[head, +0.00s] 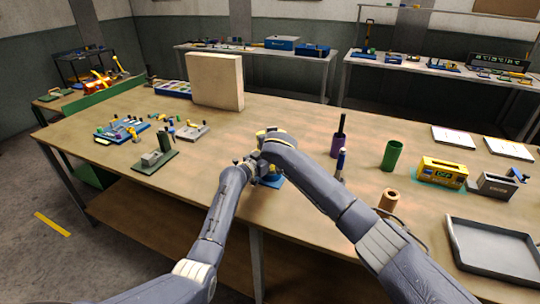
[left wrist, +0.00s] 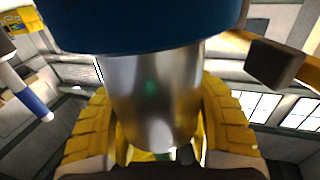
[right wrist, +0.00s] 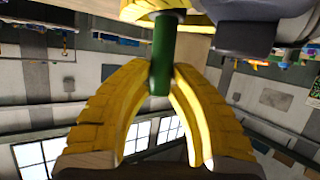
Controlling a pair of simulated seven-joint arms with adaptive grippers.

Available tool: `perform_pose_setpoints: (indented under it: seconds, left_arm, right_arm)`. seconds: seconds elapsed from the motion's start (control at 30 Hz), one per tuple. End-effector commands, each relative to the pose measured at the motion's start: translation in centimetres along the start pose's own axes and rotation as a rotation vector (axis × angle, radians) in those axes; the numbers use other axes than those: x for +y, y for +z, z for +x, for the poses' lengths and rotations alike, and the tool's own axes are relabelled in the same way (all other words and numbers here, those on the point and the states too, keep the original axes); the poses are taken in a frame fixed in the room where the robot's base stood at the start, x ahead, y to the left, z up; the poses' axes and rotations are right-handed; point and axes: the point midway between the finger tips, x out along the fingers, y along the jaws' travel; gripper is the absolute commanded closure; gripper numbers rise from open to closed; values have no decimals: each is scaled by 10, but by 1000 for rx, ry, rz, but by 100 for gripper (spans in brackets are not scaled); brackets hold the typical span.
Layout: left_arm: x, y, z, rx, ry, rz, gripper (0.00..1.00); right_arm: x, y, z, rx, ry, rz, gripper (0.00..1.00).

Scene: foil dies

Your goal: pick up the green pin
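The green pin (right wrist: 162,55) stands between the yellow fingertips of my right gripper (right wrist: 162,72), which look closed on it from both sides. The pin's far end meets a yellow part (right wrist: 150,8). My left gripper (left wrist: 158,135) has its yellow fingers against both sides of a shiny metal cylinder with a wide blue part (left wrist: 150,25) on it. In the head view my left gripper (head: 254,160) and my right gripper (head: 266,150) are close together over a small blue piece (head: 272,182); the arms hide the pin there.
On the table, a green block fixture (head: 155,160) and a blue tool board (head: 122,130) stand at left. A beige panel (head: 216,80) is behind. A green cup (head: 391,155), a yellow box (head: 442,172), a brown cylinder (head: 388,200) and a grey tray (head: 492,232) are at right.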

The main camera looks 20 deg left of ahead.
Motion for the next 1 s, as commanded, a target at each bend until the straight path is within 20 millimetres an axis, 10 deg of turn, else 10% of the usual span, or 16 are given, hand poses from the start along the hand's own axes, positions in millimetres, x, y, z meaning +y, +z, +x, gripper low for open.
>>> perform_pose_setpoints:
  seconds: [0.57,1.0]
  left_arm:
    - [-1,12,-4,-17,-2,-1,100]
    - [-2,12,-4,-18,-2,-1,100]
  right_arm:
    - [1,-2,-1,0,2,0,100]
    - [4,-63,-25,5,1,1,100]
